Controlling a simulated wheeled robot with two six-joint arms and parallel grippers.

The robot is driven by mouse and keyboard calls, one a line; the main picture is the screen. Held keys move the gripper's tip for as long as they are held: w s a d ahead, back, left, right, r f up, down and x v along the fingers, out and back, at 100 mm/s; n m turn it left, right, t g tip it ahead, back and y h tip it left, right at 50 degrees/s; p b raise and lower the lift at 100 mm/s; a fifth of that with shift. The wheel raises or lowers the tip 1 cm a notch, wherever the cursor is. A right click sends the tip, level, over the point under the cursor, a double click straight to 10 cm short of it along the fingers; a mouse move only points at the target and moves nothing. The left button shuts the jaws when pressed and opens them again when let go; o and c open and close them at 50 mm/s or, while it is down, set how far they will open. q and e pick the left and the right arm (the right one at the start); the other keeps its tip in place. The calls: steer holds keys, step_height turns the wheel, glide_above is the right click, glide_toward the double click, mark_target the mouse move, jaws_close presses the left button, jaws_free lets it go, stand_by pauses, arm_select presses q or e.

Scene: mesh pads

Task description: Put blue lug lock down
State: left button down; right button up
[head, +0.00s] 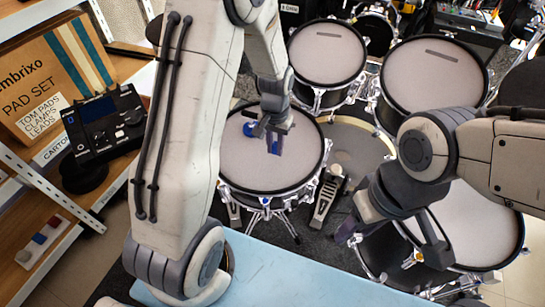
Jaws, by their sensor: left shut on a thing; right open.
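My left gripper (272,141) hangs over the near left drum pad (235,165), a grey mesh head with a dark rim. It is shut on the blue lug lock (275,148), a small blue piece at its fingertips. A second blue patch (250,129) shows just left of the fingers; I cannot tell whether it belongs to the same piece. The gap between the lock and the pad is hard to judge. My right gripper (394,248) is open and empty, with its fingers spread over the near right drum.
More mesh pads (327,52) stand behind, with a pedal (327,200) between the drums. A light blue surface (300,280) lies in front, largely clear. At left, a wooden shelf holds a carton (40,75), a black module (103,133) and small coloured blocks (40,238).

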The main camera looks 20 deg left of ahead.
mark_target(273, 164)
arm_select(q)
steer(key=shift+a+f, duration=0.2)
steer(key=shift+a, duration=0.05)
steer(key=shift+f, duration=0.3)
steer(key=shift+f+b, duration=0.6)
steer(key=shift+f, duration=1.05)
steer(key=shift+f, duration=0.3)
steer(key=c, duration=0.8)
jaws_free()
steer(key=shift+r, duration=0.1)
steer(key=shift+o, duration=0.2)
steer(key=shift+r, duration=0.1)
